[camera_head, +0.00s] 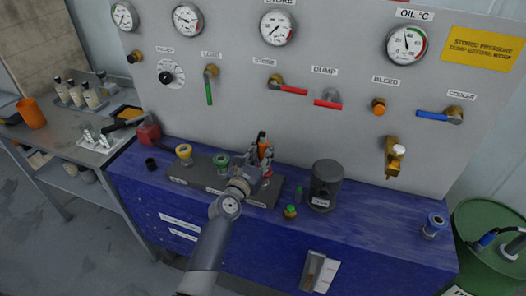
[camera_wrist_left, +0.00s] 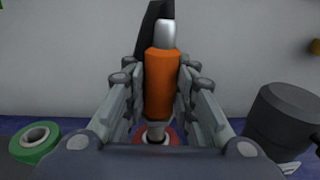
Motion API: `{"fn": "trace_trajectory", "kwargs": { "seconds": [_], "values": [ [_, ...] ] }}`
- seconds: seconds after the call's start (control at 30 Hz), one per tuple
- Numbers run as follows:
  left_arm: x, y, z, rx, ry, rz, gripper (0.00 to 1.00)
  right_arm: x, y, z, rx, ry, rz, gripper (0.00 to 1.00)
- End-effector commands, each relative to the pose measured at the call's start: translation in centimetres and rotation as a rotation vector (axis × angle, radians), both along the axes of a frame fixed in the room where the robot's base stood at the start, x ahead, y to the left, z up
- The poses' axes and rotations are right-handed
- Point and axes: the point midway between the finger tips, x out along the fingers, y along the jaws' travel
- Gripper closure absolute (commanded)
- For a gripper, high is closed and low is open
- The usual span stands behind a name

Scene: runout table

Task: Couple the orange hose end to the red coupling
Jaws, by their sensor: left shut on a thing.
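My left gripper (camera_head: 260,158) is shut on the orange hose end and holds it upright over the block on the blue bench. In the left wrist view the orange hose end (camera_wrist_left: 161,85) sits between the fingers, with a black hose at its top and a metal tip pointing down. The red coupling (camera_wrist_left: 168,136) shows directly below and behind the tip, mostly hidden by the gripper. I cannot tell whether the tip touches it. The hose end also shows small in the head view (camera_head: 264,147). My right gripper is not in view.
The green coupling (camera_head: 221,160) and yellow coupling (camera_head: 184,152) stand left on the same block. A dark cylinder (camera_head: 325,183) stands close on the right. The gauge panel (camera_head: 345,125) rises behind. A green drum (camera_head: 490,240) is at far right.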

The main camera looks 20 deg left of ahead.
Motion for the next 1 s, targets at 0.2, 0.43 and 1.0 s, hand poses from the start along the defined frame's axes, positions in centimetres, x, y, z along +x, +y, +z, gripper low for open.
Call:
{"fn": "trace_trajectory", "kwargs": {
  "seconds": [0.2, 0.43, 1.0],
  "values": [
    [0.0, 0.0, -0.6, 0.000, -0.002, 0.001, 1.00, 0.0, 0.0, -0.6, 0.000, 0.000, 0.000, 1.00],
    [0.0, 0.0, -1.1, 0.001, -0.002, 0.001, 1.00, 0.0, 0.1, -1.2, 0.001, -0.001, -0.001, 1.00],
    [0.0, 0.0, -2.6, -0.001, -0.002, 0.001, 1.00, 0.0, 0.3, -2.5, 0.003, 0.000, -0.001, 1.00]
  ]
}}
